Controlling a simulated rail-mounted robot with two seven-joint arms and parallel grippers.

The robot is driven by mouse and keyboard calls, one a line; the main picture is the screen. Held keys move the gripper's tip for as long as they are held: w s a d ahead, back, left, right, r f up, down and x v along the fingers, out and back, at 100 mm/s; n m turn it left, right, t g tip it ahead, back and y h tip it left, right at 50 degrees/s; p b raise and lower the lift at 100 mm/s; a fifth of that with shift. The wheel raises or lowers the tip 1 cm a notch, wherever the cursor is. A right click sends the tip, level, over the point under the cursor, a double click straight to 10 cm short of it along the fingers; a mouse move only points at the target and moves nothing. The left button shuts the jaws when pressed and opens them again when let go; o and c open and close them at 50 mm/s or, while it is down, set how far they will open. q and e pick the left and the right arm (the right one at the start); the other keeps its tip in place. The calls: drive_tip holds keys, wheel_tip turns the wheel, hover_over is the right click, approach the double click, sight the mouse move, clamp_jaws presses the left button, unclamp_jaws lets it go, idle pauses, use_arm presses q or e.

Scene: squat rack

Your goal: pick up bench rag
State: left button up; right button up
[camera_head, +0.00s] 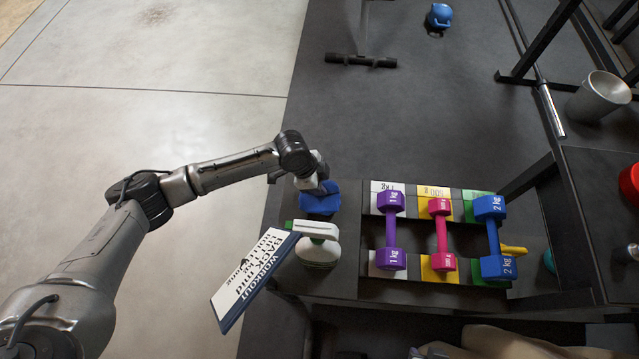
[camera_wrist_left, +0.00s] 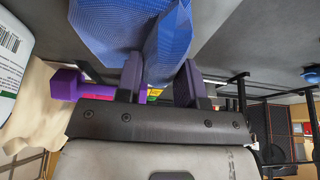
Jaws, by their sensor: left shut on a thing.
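The bench rag (camera_head: 320,204) is a blue cloth at the left end of the dark bench top (camera_head: 349,240). My left gripper (camera_head: 321,188) is over the rag and shut on it. In the left wrist view the textured blue rag (camera_wrist_left: 120,30) bunches at the two dark fingers of my left gripper (camera_wrist_left: 160,80). I cannot tell whether the rag is clear of the bench. My right gripper is in neither view.
A white bottle (camera_head: 318,250) stands close to the rag, beside a tilted workout clipboard (camera_head: 255,280). Purple (camera_head: 391,230), pink (camera_head: 441,235) and blue (camera_head: 493,238) dumbbells lie to the right. A metal bucket (camera_head: 598,97) is at the far right.

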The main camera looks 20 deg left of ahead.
use_arm(q)
wheel_tip(320, 180, up, 3)
drive_tip(key=shift+f+p, duration=0.15)
drive_tip(key=shift+p, duration=0.45)
drive_tip(key=s+d+r+p, duration=0.2)
drive_tip(key=d+r+p, duration=0.3)
drive_tip(key=d, duration=0.6)
drive_tip(key=shift+s+d+r, duration=0.2)
drive_tip(key=shift+s+r, duration=0.2)
drive_tip(key=shift+r, duration=0.35)
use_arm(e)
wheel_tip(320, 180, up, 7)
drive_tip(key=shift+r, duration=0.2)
